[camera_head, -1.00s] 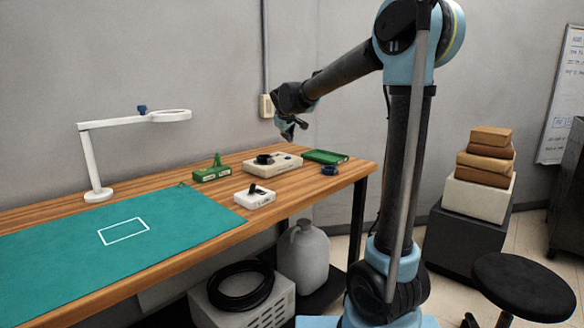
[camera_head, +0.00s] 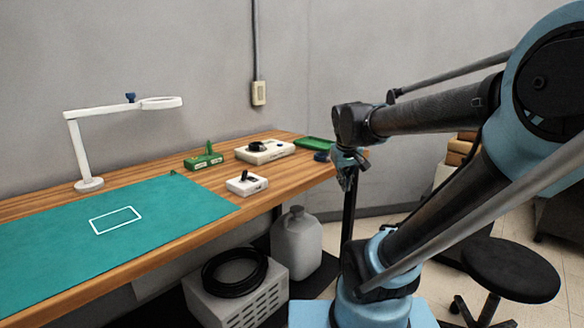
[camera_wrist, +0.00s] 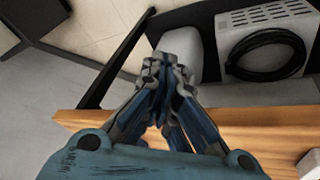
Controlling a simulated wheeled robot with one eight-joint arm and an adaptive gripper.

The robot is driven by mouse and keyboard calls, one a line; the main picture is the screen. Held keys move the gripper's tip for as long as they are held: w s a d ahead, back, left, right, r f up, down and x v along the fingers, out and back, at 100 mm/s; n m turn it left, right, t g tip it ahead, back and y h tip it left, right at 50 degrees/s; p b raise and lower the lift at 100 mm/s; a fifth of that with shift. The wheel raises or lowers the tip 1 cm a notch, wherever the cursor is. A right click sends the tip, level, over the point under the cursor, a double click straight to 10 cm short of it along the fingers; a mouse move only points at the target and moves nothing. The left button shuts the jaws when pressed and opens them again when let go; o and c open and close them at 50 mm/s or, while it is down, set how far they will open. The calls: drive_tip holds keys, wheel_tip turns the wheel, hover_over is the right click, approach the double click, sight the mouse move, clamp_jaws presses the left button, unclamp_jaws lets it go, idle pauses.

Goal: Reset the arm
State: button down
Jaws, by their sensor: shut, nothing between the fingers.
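My gripper (camera_head: 347,172) hangs at the end of my folded arm, just off the right end of the wooden workbench (camera_head: 262,200). In the wrist view, my gripper (camera_wrist: 165,65) is shut with its fingertips together and nothing between them. There it shows over the bench edge (camera_wrist: 80,122) with the floor beyond. On the bench stand a white instrument box (camera_head: 264,152), a small white box with a black part on top (camera_head: 247,184), a green block (camera_head: 204,161) and a green tray (camera_head: 314,143). A dark blue object (camera_head: 322,156) lies near the tray.
A teal mat (camera_head: 70,240) with a white rectangle and a white ring lamp (camera_head: 80,150) occupy the left of the bench. Below are a grey jug (camera_head: 297,245) and a crate (camera_head: 245,307) with a black coil (camera_head: 235,271). A black stool (camera_head: 510,270) stands right.

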drive_tip(key=s+d+f+m+g+y, duration=0.1)
drive_tip(key=s+d+f+m+g, duration=0.1)
drive_tip(key=s+f, duration=0.9)
drive_tip(key=s, duration=0.4)
drive_tip(key=shift+s+f+m, duration=0.2)
drive_tip(key=shift+s+m, duration=0.05)
drive_tip(key=shift+m, duration=0.05)
drive_tip(key=shift+w+f, duration=0.2)
drive_tip(key=shift+w, duration=0.25)
